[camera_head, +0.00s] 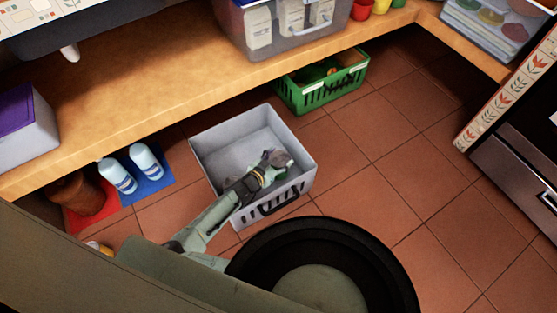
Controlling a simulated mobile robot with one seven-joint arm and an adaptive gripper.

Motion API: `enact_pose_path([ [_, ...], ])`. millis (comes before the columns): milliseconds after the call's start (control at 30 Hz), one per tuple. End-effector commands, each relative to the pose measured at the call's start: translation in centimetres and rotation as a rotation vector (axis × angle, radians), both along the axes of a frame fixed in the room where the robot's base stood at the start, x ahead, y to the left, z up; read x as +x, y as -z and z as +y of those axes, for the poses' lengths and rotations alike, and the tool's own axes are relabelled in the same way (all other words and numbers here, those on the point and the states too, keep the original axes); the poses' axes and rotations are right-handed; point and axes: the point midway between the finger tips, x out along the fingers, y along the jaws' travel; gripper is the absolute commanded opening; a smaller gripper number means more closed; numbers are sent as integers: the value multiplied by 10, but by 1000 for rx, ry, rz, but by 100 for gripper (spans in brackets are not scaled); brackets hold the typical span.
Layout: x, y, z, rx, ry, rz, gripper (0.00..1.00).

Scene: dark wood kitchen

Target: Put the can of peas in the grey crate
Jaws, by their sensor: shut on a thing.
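The grey crate (217,131) stands on the tiled floor in the middle of the view, open at the top. My arm reaches over its near wall from the lower left. My gripper (278,163) is over the right part of the crate's opening, shut on what looks like the can of peas (284,158). Only a small pale and greenish part of the can shows between the fingers, and its label cannot be read. I cannot tell whether the can touches the crate floor. The rest of the crate's visible floor looks empty.
A green crate (322,86) with items inside stands behind, under the wooden shelf (190,80). Two white bottles (146,160) stand on a blue mat (158,184), near a brown pot (78,193) on a red mat. Free floor lies to the right.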

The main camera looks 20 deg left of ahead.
Motion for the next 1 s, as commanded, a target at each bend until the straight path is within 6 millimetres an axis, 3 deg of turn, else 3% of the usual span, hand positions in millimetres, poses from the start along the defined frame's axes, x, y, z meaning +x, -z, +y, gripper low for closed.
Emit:
enact_pose_path([
  [867,0,16,0,-1,1,-3,12],
  [900,0,17,0,0,0,0,62],
  [1000,0,17,0,0,0,-1,68],
])
